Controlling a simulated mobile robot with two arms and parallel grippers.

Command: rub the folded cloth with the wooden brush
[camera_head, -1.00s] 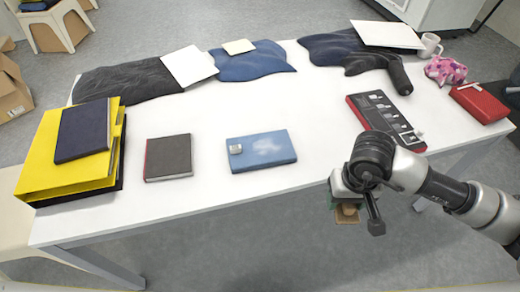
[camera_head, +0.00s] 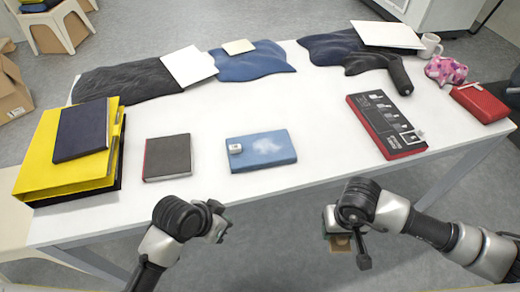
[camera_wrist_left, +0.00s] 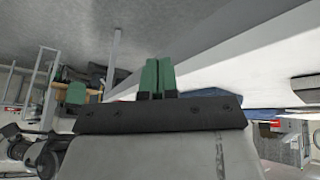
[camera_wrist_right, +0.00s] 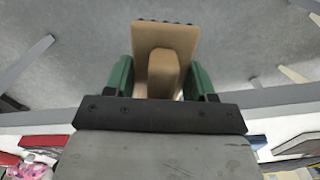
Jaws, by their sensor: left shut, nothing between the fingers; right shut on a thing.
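The folded cloth (camera_head: 262,151) is a flat blue rectangle with a whitish patch, lying near the table's front edge in the head view. A small pale piece sits on its left end. The wooden brush (camera_wrist_right: 165,45) is tan, with dark bristle tips at its far edge in the right wrist view. My right gripper (camera_wrist_right: 163,80) is shut on its handle; in the head view the brush (camera_head: 341,244) is partly hidden beneath the gripper, off the table's front edge. My left gripper (camera_head: 218,222) is shut and empty, just off the front edge, nearer me than the cloth.
The white table (camera_head: 230,105) is clear around the cloth. Left stand a dark red-edged book (camera_head: 167,157) and a yellow binder stack (camera_head: 40,165). Right are a black-red panel (camera_head: 386,122), a red case (camera_head: 482,102) and a mug (camera_head: 430,45). Dark cloths (camera_head: 128,83) line the back.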

